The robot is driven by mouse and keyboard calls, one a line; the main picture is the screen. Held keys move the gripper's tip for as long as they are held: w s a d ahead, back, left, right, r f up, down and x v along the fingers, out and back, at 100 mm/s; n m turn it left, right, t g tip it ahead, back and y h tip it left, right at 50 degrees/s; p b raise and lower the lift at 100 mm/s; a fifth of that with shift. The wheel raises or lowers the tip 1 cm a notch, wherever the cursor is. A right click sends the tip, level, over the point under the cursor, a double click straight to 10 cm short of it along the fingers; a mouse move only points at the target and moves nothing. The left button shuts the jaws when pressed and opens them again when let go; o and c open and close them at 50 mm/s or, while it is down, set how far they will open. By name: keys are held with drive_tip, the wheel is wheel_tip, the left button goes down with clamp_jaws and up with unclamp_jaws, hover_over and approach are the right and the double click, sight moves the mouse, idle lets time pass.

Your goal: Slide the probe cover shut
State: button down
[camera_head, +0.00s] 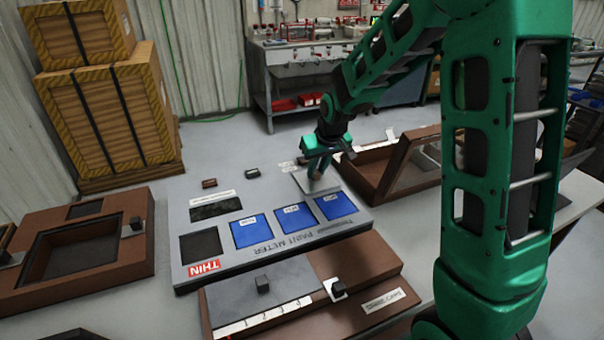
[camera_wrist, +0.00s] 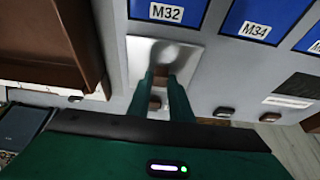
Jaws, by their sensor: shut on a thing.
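The paint meter (camera_head: 275,265) is a grey panel lying on the table, with blue tiles (camera_head: 290,220) and a red THIN label (camera_head: 203,267). The probe cover looks to be the pale metal plate (camera_head: 302,181) at the panel's far right corner. It also shows in the wrist view (camera_wrist: 140,58), beside the M32 tile (camera_wrist: 166,13). My gripper (camera_head: 317,174) reaches down onto this plate. In the wrist view its two green fingers (camera_wrist: 165,78) come close together over the plate, shut on its small grip, which they mostly hide. I cannot tell what lies under the plate.
A brown case with a propped glass lid (camera_head: 415,165) stands right of the panel, close to my gripper. A brown box with a grey sliding top (camera_head: 280,290) lies in front. A brown frame (camera_head: 120,250) lies left. Small dark buttons (camera_head: 252,173) sit behind the tiles.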

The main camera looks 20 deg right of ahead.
drive_tip(key=shift+d, duration=0.6)
drive_tip(key=c, duration=1.6)
unclamp_jaws()
drive_tip(key=shift+d, duration=0.1)
drive_tip(key=shift+r, duration=0.1)
